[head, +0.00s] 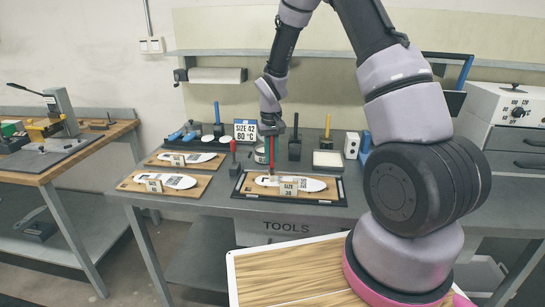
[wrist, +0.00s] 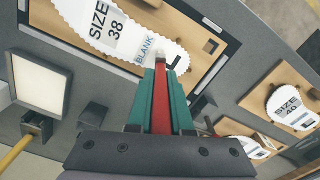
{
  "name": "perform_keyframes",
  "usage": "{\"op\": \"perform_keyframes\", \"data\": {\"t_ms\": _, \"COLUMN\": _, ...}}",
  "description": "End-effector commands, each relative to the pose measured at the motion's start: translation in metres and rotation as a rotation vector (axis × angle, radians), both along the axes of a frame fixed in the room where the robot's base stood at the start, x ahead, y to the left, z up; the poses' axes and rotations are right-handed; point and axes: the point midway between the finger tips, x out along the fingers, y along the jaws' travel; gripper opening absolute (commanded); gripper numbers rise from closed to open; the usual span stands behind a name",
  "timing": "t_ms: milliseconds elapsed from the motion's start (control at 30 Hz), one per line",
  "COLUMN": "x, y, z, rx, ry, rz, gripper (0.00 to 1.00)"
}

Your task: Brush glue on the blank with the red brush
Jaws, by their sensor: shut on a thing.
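My gripper (head: 270,132) is shut on the red brush (head: 271,152), which points down over the black-framed board at the centre of the table. In the wrist view the brush (wrist: 161,105) sits between the green fingers (wrist: 161,88). Its pale tip (wrist: 160,55) overlaps the edge of the blank near the word BLANK; I cannot tell whether it touches. The blank (head: 312,185) is a white insole shape marked SIZE 38 (wrist: 105,30), lying flat on a wooden board. No glue on it can be made out.
A small pot (head: 261,156) stands behind the board, with a red-handled tool (head: 234,152) to its left. Two boards (head: 125,183) (head: 152,160) with insoles lie left. Holders, a SIZE 42 80 °C sign (head: 246,131) and a pale pad (head: 328,160) stand behind.

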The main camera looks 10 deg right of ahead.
Motion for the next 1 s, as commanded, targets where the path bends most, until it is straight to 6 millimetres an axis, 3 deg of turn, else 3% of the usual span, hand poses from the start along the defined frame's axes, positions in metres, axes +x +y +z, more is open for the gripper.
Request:
{"op": "perform_keyframes", "data": {"t_ms": 67, "x": 0.002, "y": 0.001, "z": 0.0, "rx": 0.0, "ry": 0.0, "rz": -0.002, "gripper": 0.0}}
{"op": "perform_keyframes", "data": {"t_ms": 200, "x": 0.001, "y": 0.002, "z": 0.021, "rx": 0.0, "ry": -0.002, "rz": -0.004, "gripper": 0.0}}
{"op": "perform_keyframes", "data": {"t_ms": 700, "x": -0.002, "y": 0.005, "z": 0.066, "rx": 0.0, "ry": -0.002, "rz": -0.007, "gripper": 0.0}}
{"op": "perform_keyframes", "data": {"t_ms": 1000, "x": -0.004, "y": 0.006, "z": 0.08, "rx": 0.0, "ry": 0.0, "rz": -0.008, "gripper": 0.0}}
